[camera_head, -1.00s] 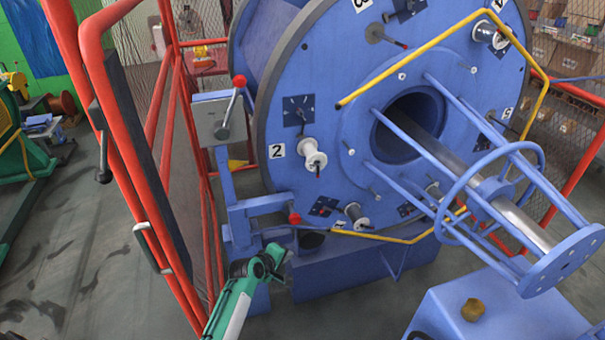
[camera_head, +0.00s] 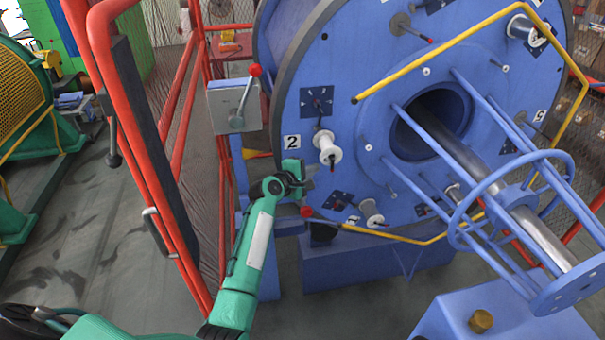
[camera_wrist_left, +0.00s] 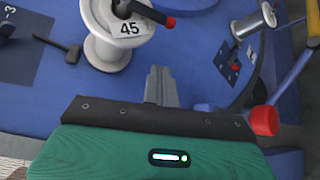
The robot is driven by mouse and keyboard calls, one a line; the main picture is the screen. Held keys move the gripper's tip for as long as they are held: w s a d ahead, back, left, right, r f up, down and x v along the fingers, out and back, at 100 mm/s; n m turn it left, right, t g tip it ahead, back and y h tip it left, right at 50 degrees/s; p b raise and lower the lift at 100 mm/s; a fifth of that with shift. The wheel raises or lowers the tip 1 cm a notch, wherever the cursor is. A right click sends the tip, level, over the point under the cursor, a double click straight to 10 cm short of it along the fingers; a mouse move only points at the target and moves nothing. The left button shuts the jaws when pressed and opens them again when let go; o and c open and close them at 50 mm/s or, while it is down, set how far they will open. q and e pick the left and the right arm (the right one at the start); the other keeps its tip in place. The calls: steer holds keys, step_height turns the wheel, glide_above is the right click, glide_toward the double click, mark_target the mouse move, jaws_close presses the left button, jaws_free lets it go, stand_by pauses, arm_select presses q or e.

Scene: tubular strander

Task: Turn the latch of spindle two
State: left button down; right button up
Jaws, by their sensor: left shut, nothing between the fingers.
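The blue disc (camera_head: 290,110) carries the label "2" (camera_head: 292,142) beside the white spool of spindle two (camera_head: 327,147). A dark latch with a red tip (camera_head: 332,158) crosses the front of that spool. In the left wrist view the spool (camera_wrist_left: 105,50) bears a "45" tag, and the black latch (camera_wrist_left: 150,12) points right to its red end. My left gripper (camera_head: 305,180) is below and slightly left of the spool. Its fingers (camera_wrist_left: 161,82) are shut and empty, apart from the latch. My right gripper is not in view.
A red knob (camera_head: 306,211) is close below my left gripper and shows at right in the wrist view (camera_wrist_left: 264,120). A yellow bar (camera_head: 400,238) crosses the lower disc. A red guard frame (camera_head: 150,180) stands left. Another spool (camera_head: 371,211) is lower right.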

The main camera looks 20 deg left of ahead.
mark_target(332, 164)
arm_select(q)
steer(key=d, duration=0.1)
steer(key=d+p, duration=0.1)
steer(key=d+r+p, duration=0.1)
steer(key=shift+s+d, duration=0.25)
steer(key=shift+d, duration=0.1)
steer(key=shift+f, duration=0.1)
